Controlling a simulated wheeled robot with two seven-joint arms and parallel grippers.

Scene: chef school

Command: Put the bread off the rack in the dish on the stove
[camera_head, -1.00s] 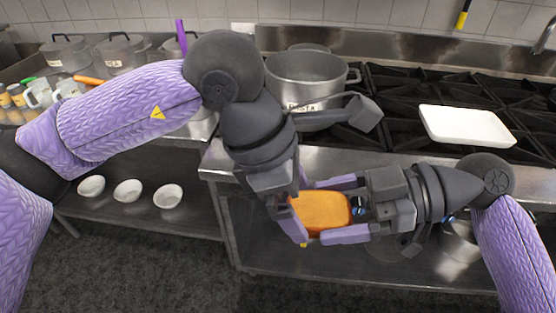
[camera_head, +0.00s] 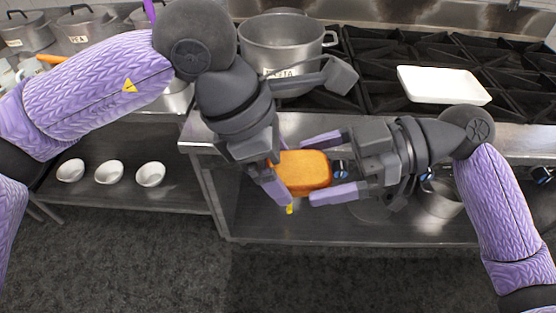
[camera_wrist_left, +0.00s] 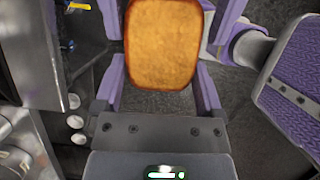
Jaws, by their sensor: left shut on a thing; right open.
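The bread (camera_head: 305,172) is an orange-brown rounded loaf held in front of the stove's front edge. My left gripper (camera_head: 277,170) is shut on its left end. In the left wrist view the bread (camera_wrist_left: 163,45) sits between the left gripper's purple fingers (camera_wrist_left: 160,88). My right gripper (camera_head: 318,168) is open, its fingers on either side of the bread's right part. Whether they touch the bread I cannot tell. The dish (camera_head: 443,86), white, rectangular and seemingly empty, rests on the black stove grates (camera_head: 372,62). I cannot make out a rack.
A large pot marked PASTA (camera_head: 281,42) stands on the stove left of the dish, behind my left wrist. Three white bowls (camera_head: 109,172) sit on a low shelf at left. A metal lower shelf (camera_head: 275,225) lies beneath the grippers. Lidded pots (camera_head: 82,30) stand at back left.

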